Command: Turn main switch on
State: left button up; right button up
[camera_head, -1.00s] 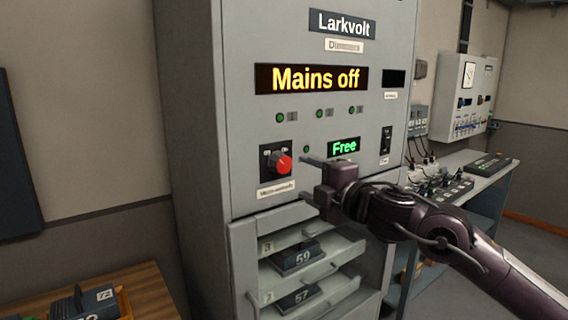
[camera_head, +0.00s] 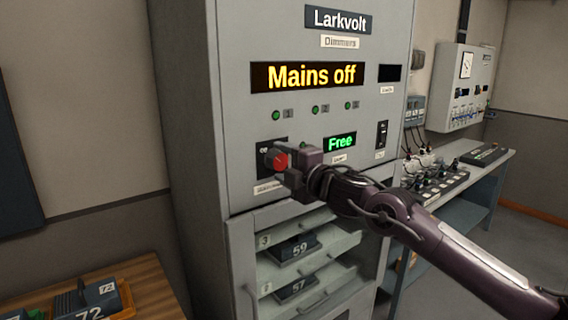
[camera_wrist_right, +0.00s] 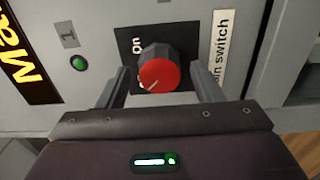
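The main switch is a red-faced rotary knob (camera_head: 275,161) on a black plate at the lower left of the grey cabinet front (camera_head: 230,120). The display (camera_head: 308,76) above it reads "Mains off". In the right wrist view the knob (camera_wrist_right: 160,73) sits between the two fingers of my right gripper (camera_wrist_right: 163,82), with a visible gap on each side; its white pointer line runs toward the lower left. In the head view my right gripper (camera_head: 287,163) is at the knob and partly covers its plate. My left gripper is not in view.
A green "Free" display (camera_head: 340,142) and a black rocker switch (camera_head: 382,134) are to the right of the knob. Below are shelves with modules 59 (camera_head: 295,249) and 57 (camera_head: 297,287). A wooden table (camera_head: 150,290) stands at lower left.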

jog(key=c, duration=0.9)
jog(key=shift+o, duration=0.2)
